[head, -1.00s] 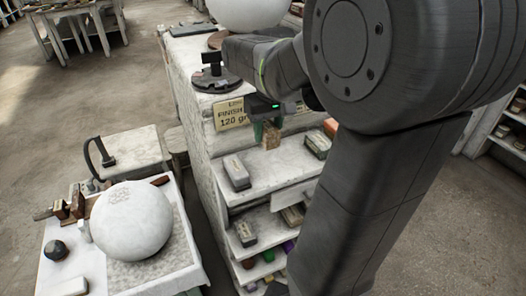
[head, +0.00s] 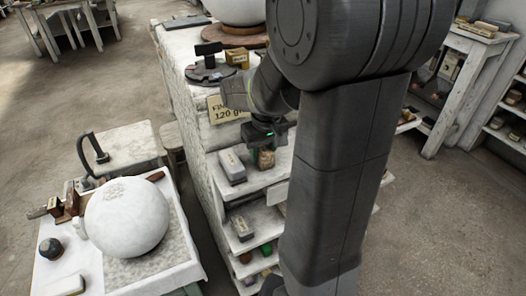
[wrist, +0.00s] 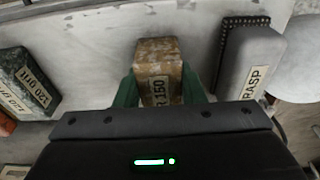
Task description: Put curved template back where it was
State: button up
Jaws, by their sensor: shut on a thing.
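My gripper (head: 265,140) is shut on a worn brown block with a label reading R 150, which I take to be the curved template (head: 266,158). In the wrist view, the curved template (wrist: 158,70) sits between the two green fingers (wrist: 160,90). The gripper holds it at the white upper shelf (head: 262,180), to the right of a grey block labelled RASP (wrist: 250,62). I cannot tell whether the template touches the shelf. My arm hides the shelf's right part in the head view.
A FINISH 120 sign (head: 228,110) hangs above the shelf. A big white sphere (head: 127,218) rests on the left table.

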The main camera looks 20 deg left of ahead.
aim_at(265, 152)
jog(key=o, duration=1)
jog(key=r, duration=0.8)
jog(key=s+d+r+p, duration=0.1)
jog(key=r, duration=0.3)
